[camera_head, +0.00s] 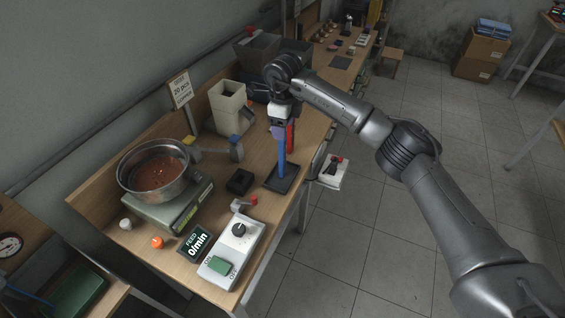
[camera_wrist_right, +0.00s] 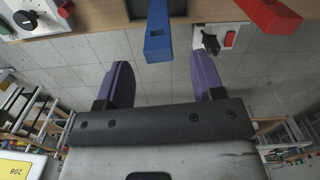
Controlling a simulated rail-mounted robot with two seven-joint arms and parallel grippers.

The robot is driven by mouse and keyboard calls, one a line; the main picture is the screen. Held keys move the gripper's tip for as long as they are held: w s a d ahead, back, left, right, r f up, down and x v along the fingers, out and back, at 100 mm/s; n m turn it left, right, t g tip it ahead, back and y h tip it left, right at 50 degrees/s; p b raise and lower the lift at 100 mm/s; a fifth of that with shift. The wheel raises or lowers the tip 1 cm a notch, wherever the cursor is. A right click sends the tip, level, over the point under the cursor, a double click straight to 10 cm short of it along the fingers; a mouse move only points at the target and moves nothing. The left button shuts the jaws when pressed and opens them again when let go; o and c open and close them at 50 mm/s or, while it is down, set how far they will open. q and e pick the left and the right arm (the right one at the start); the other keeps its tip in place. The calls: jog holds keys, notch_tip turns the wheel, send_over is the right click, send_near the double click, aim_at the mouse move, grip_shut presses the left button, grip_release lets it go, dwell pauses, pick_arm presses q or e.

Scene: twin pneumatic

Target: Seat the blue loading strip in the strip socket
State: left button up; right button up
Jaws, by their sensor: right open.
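The blue loading strip (camera_head: 281,158) stands upright, its lower end at a dark square tray (camera_head: 284,180) on the bench. In the right wrist view the blue strip (camera_wrist_right: 157,35) shows its end between and just beyond the purple fingers, with gaps on both sides. My right gripper (camera_head: 280,130) is at the strip's upper part; in the wrist view the right gripper (camera_wrist_right: 160,64) is open. I cannot tell whether the tray or the small black block (camera_head: 240,182) is the strip socket. My left gripper is not in view.
A red strip (camera_head: 290,135) stands close behind the blue one. A metal bowl (camera_head: 155,174) on a scale, a white control box (camera_head: 232,249) and a beige hopper (camera_head: 229,108) stand on the bench. A white switch box (camera_head: 332,172) sits off its right edge.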

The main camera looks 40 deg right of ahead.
aim_at(282, 144)
jog(key=shift+a+f+b, duration=0.1)
jog(key=shift+f+b, duration=0.25)
jog(key=shift+f, duration=2.45)
jog(key=shift+c, duration=0.3)
grip_shut()
